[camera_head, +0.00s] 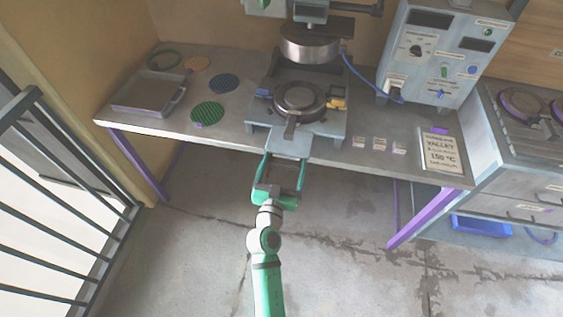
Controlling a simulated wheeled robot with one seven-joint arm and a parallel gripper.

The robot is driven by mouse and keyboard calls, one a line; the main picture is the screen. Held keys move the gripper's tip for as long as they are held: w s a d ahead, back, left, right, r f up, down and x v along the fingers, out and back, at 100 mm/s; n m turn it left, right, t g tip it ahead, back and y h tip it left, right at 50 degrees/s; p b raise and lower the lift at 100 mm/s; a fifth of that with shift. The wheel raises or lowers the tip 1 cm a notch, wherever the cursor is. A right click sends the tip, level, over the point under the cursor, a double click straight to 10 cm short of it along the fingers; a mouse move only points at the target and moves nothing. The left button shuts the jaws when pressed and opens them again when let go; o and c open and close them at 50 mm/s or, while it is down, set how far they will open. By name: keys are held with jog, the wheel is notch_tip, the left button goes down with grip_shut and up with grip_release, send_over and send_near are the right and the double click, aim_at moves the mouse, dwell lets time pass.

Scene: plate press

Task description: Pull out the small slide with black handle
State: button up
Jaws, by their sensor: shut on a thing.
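The press (310,45) stands at the back of the bench, with a round metal die (299,97) on its base. A short dark handle (290,128) points from the die towards me. Below it a pale metal slide (288,145) sticks out past the bench's front edge. My green gripper (285,158) is at the slide's front end, its two fingers far apart, one at each side. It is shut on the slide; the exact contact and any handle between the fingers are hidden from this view.
The grey bench (235,135) bears a tray (148,94), a green disc (207,112), a blue disc (224,84), several small labelled blocks (379,144) and a sign (440,154). A control box (440,55) stands right of the press. The floor before the bench is clear.

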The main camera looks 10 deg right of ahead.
jog(key=o, duration=1.4)
jog(key=shift+c, duration=0.2)
jog(key=v, duration=1)
jog(key=shift+s, duration=0.4)
jog(key=shift+a, duration=0.15)
